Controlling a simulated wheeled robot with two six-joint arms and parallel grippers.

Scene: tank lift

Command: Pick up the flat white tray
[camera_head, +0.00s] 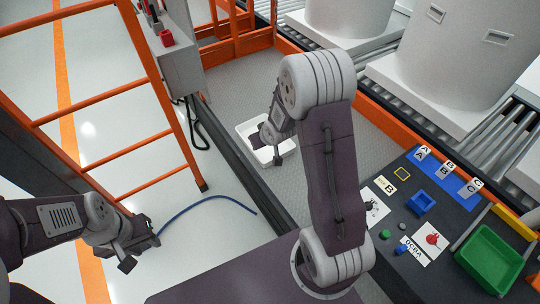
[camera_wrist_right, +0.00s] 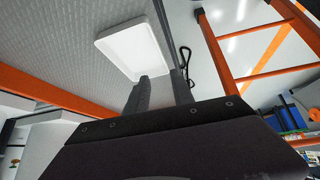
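The flat white tray (camera_head: 288,149) lies on the grey textured floor of the orange-edged platform, partly hidden by my right gripper in the head view. In the right wrist view the tray (camera_wrist_right: 130,47) is whole, pale and rectangular with a raised rim. My right gripper (camera_head: 267,150) is over the tray in the head view. In the right wrist view its two fingers (camera_wrist_right: 160,92) are apart with nothing between them, and the tray lies beyond their tips. My left gripper (camera_head: 141,253) hangs at the lower left, its fingers apart and empty, away from the tray.
An orange ladder-like frame (camera_head: 153,133) and a grey control box (camera_head: 175,55) stand left of the tray. A blue hose (camera_head: 215,198) lies on the pale floor. A dark bench at right holds a green bin (camera_head: 490,258) and a blue box (camera_head: 421,203). White tanks (camera_head: 440,70) stand behind.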

